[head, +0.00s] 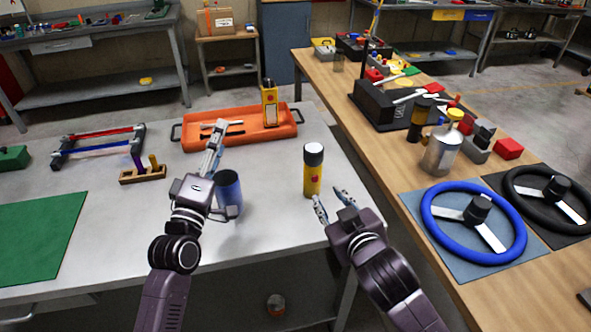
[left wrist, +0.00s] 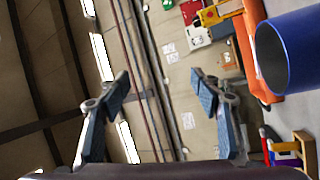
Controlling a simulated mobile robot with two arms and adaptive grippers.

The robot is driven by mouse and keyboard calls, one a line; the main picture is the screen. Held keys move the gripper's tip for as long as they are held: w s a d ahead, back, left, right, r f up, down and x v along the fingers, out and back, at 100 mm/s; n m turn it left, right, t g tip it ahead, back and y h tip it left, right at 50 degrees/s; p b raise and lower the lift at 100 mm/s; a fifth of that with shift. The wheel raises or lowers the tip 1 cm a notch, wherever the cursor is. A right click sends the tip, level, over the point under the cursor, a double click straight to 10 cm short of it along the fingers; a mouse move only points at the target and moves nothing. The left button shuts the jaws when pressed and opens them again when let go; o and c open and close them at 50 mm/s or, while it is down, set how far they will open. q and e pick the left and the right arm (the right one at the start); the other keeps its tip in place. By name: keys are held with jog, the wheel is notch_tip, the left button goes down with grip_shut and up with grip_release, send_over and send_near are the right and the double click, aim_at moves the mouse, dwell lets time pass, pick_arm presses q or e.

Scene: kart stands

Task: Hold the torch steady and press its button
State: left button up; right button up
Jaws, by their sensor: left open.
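The torch (head: 313,172) stands upright on the grey table near its right edge. It has a yellow body, a black collar and a white top, with a red button (head: 314,179) on its near side. My right gripper (head: 330,198) is open just in front and to the right of the torch, its fingers apart and nothing between them. My left gripper (head: 214,140) is open and empty, left of the torch and beside a blue cup, its fingers pointing away over the table. It also shows open in the left wrist view (left wrist: 161,80), where the torch is not seen.
The blue cup (head: 230,193) stands between my left gripper and the torch; it also shows in the left wrist view (left wrist: 288,50). An orange tray (head: 270,131) lies behind. A wooden bench (head: 400,165) with steering wheels stands to the right, across a gap.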

pick_arm(q)
jog(key=w+d+f+n+g+h, duration=0.25)
jog(key=d+f+n, duration=0.25)
jog(key=d+n, duration=0.35)
jog(key=n+g+h, duration=0.3)
jog(key=n+h, duration=0.2)
jog(key=n, duration=0.3)
send_near(308, 159)
jog(key=shift+y, duration=0.25)
jog(key=x, duration=0.5)
jog(key=shift+a, duration=0.1)
jog(key=shift+w+d+r+n, duration=0.1)
jog(key=shift+w+d+n, duration=0.15)
jog(key=shift+w+d, duration=0.1)
jog(key=shift+x, duration=3.45)
jog(key=shift+s, duration=0.1)
jog(key=c, duration=1.5)
pick_arm(e)
grip_shut()
jog(key=shift+w, duration=0.1)
